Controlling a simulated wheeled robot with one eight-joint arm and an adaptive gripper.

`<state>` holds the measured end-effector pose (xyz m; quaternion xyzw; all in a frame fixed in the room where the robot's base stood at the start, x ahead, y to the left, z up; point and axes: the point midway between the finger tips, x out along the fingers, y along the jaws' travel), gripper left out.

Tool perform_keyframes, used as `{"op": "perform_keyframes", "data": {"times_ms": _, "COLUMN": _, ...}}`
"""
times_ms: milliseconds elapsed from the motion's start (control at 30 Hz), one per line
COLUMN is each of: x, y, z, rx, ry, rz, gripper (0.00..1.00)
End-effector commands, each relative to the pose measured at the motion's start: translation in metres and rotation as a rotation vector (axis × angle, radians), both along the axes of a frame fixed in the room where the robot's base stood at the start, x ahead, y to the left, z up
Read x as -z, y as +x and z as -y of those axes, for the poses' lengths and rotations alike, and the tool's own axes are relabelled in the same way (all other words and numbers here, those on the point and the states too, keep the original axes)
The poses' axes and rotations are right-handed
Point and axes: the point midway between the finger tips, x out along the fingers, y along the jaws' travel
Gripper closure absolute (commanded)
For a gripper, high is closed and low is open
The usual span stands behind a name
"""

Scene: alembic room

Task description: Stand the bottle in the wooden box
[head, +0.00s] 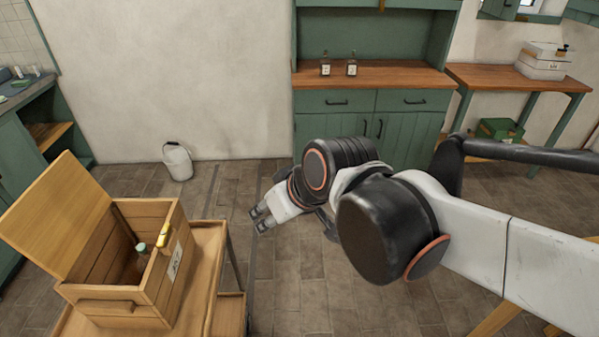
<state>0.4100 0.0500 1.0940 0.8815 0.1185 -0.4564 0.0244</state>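The wooden box (124,305) stands on a wooden stand at the lower left, its lid (55,215) swung open. A bottle (141,249) with a greenish top is inside the box, close to the right wall. Its lower part is dark and partly hidden, so I cannot tell whether it touches the floor of the box. Two small dark bottles with pale labels, a left one (325,66) and a right one (351,66), stand on the green cabinet's counter. My gripper (261,219) is over the floor right of the box, apart from it. Its fingertips look slightly apart, with nothing between them.
The wooden stand (207,262) carries the box. A white bucket (177,162) stands by the wall. The green cabinet (345,98) is at the back, with a side table (510,77) holding a white case (543,62). The tiled floor between is clear.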

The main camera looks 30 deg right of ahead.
Motion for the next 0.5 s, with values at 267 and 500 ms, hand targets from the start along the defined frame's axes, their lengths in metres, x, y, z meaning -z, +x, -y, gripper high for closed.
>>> {"op": "perform_keyframes", "data": {"times_ms": 267, "x": -0.006, "y": -0.04, "z": 0.044, "rx": 0.204, "ry": -0.059, "rz": 0.002, "gripper": 0.61}}
{"op": "perform_keyframes", "data": {"times_ms": 500, "x": -0.007, "y": -0.045, "z": 0.051, "rx": 0.237, "ry": -0.066, "rz": 0.006, "gripper": 0.61}}
